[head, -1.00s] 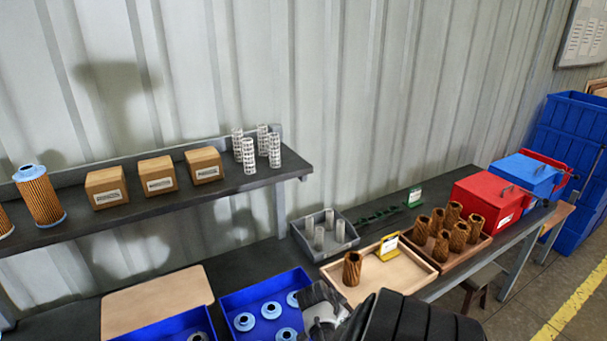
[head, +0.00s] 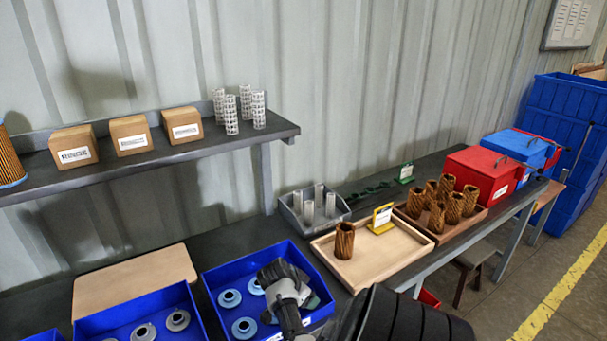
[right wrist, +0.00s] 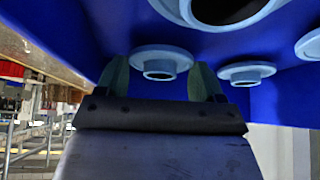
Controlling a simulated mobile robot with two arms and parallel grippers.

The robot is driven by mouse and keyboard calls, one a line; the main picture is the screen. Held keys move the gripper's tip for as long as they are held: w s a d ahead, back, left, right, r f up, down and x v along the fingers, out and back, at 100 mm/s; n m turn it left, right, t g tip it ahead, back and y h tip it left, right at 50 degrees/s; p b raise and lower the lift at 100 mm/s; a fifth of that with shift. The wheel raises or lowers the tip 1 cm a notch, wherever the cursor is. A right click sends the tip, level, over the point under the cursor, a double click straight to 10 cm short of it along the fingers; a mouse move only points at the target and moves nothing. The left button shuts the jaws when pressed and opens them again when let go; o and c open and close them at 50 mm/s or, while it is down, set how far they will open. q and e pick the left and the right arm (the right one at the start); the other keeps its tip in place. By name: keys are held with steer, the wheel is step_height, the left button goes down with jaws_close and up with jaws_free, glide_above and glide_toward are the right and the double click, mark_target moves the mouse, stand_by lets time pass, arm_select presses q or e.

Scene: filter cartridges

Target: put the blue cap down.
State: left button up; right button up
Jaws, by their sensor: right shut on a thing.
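My right gripper (head: 272,300) reaches over the blue bin (head: 213,312), pointing down into it. In the right wrist view its two fingers (right wrist: 160,80) stand on either side of a light-blue cap (right wrist: 160,62) and are shut on it. The held cap is mostly hidden behind the gripper in the head view; I cannot tell whether it touches the bin floor. Other light-blue caps lie flat in the bin, one at its left (head: 230,298) and one at its front (head: 244,327). The right wrist view shows more caps close by (right wrist: 246,73). My left gripper is not in view.
A second blue bin (head: 85,325) with grey end caps (head: 177,320) adjoins on the left. A wooden tray (head: 375,262) with one brown filter core (head: 344,240) stands to the right. A grey tray of tubes (head: 345,215) is behind. A shelf (head: 180,155) overhangs the back left.

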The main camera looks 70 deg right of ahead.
steer(key=shift+f, duration=0.15)
steer(key=o, duration=0.5)
steer(key=shift+f, duration=0.1)
steer(key=shift+c, duration=0.2)
steer(key=o, duration=0.4)
steer(key=shift+o, duration=0.2)
steer(key=shift+r, duration=0.3)
steer(key=v, duration=1.1)
steer(key=shift+a+r, duration=0.25)
steer(key=shift+r, duration=0.1)
steer(key=shift+w, duration=0.1)
